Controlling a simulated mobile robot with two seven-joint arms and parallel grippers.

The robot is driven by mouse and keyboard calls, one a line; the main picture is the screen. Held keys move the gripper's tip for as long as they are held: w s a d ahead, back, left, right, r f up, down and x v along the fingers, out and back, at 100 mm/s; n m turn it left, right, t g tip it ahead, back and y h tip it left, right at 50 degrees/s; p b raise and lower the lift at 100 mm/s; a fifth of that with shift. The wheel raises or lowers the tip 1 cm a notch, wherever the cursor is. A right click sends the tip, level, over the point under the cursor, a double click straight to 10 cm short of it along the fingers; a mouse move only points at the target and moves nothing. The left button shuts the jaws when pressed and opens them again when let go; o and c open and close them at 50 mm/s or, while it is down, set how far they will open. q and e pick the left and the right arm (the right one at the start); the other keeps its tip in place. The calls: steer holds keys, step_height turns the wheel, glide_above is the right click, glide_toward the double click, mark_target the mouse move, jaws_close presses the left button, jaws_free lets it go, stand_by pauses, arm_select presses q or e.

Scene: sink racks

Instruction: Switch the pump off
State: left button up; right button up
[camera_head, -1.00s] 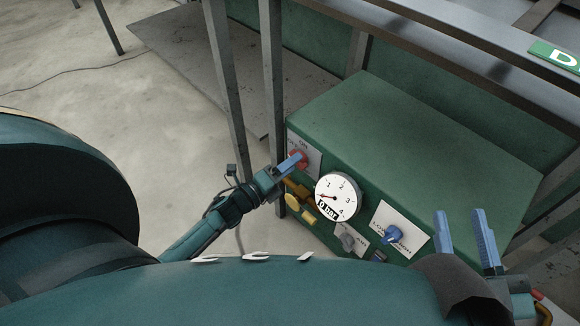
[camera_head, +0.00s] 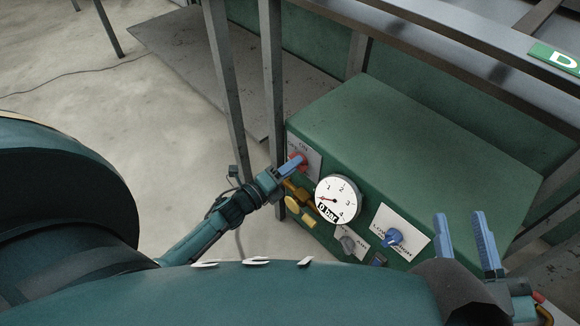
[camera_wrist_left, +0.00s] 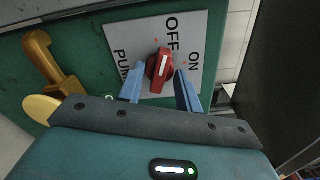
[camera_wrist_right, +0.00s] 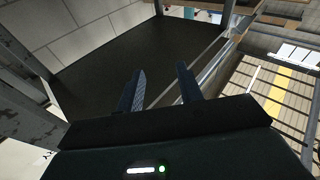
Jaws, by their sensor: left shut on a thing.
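The red pump knob (camera_wrist_left: 160,70) sits on a white label plate (camera_wrist_left: 200,20) marked PUMP, OFF and ON. The white line on the knob points roughly towards OFF in the left wrist view. My left gripper (camera_wrist_left: 160,77) is shut on the knob, one blue finger on each side. In the head view the left gripper (camera_head: 290,166) reaches the knob (camera_head: 302,158) at the left end of the green box (camera_head: 420,150). My right gripper (camera_head: 458,214) is open and empty beside the box's front right; it also shows in the right wrist view (camera_wrist_right: 160,72).
A round gauge (camera_head: 337,201) reading about 0 bar is right of the knob. Yellow fittings (camera_head: 299,209), a grey knob (camera_head: 347,244) and a blue knob (camera_head: 394,237) share the front panel. Grey metal posts (camera_head: 272,80) stand behind the left gripper.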

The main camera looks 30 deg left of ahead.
arm_select(q)
steer(key=n+p, duration=0.1)
steer(key=n, duration=0.3)
steer(key=shift+p, duration=0.3)
arm_select(e)
steer(key=shift+d, duration=0.15)
arm_select(q)
steer(key=o, duration=1)
arm_select(e)
steer(key=shift+h, duration=0.3)
